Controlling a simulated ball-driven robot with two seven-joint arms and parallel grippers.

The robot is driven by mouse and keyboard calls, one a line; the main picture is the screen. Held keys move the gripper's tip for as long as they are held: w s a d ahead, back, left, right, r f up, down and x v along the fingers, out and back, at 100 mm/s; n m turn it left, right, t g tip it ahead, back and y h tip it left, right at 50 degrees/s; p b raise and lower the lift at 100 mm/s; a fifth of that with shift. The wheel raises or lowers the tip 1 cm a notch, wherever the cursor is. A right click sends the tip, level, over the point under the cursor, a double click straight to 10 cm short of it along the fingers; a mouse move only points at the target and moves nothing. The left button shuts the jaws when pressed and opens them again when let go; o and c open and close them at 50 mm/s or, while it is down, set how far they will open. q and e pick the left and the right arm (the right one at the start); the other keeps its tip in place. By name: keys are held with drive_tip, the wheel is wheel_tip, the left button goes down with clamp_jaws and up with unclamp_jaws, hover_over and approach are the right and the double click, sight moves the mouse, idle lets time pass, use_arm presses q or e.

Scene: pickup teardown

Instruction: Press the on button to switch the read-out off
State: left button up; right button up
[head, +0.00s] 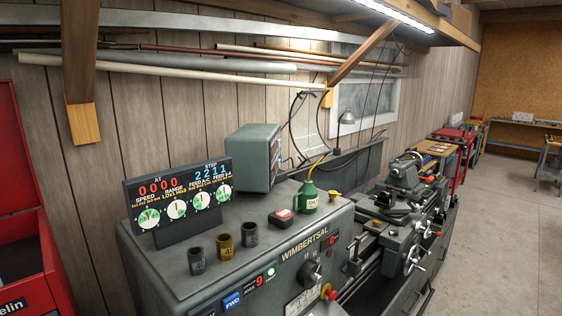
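A black read-out panel (180,196) stands on top of the grey lathe headstock at the left. It is lit, with red digits reading 0000, blue digits reading 2211 and a row of round dials below. Neither of my grippers is in view.
A grey box (258,158) stands behind. A red cabinet (30,250) is at the left. The floor (500,230) at the right is clear.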

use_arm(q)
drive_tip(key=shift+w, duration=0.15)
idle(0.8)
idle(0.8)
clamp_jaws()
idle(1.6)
